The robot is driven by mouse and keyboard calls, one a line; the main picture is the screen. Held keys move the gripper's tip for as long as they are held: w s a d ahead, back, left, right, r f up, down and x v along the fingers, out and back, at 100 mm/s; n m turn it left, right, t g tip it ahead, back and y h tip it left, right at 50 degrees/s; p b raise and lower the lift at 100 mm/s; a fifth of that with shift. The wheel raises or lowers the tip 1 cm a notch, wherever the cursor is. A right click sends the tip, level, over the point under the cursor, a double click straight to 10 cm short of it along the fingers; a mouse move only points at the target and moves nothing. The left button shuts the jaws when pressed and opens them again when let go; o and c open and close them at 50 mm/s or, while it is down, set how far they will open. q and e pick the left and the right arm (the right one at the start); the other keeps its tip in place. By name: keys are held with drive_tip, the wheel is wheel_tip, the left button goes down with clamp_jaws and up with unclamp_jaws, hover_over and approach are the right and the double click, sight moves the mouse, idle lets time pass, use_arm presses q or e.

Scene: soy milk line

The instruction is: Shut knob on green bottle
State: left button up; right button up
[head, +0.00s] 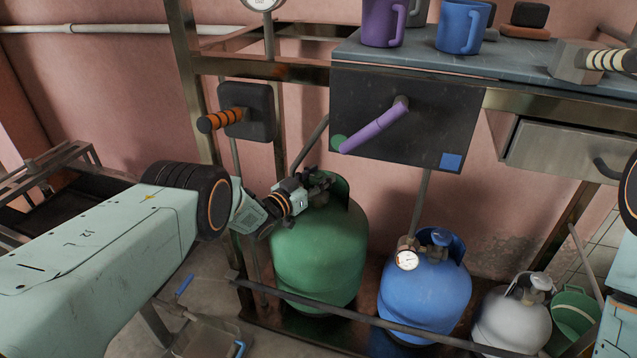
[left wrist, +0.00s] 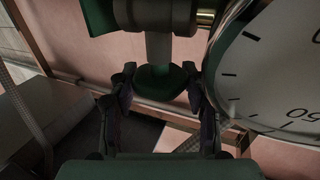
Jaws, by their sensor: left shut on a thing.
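The green bottle (head: 318,260) stands upright on the low rack, left of the blue bottle. My left gripper (head: 318,184) is at its top, by the raised collar, and hides most of the valve in the head view. In the left wrist view a dark green knob (left wrist: 160,84) sits between the two fingers of my left gripper (left wrist: 160,98). The fingers are shut on the knob, one on each side. A large white gauge dial (left wrist: 275,70) is close by on the right there. My right gripper is not in view.
A blue bottle (head: 425,290) with a small gauge (head: 407,260) and a white bottle (head: 512,318) stand to the right. A rail (head: 370,318) runs before the bottles. A purple lever (head: 375,130) and an orange-striped handle (head: 221,119) stick out above.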

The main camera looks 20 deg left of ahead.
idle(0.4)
use_arm(q)
drive_tip(key=o, duration=1.1)
drive_tip(key=shift+s+a, duration=0.1)
drive_tip(key=shift+s, duration=0.05)
drive_tip(key=v, duration=1.1)
drive_tip(key=shift+s+a, duration=0.25)
drive_tip(key=shift+s, duration=0.05)
drive_tip(key=shift+f, duration=0.1)
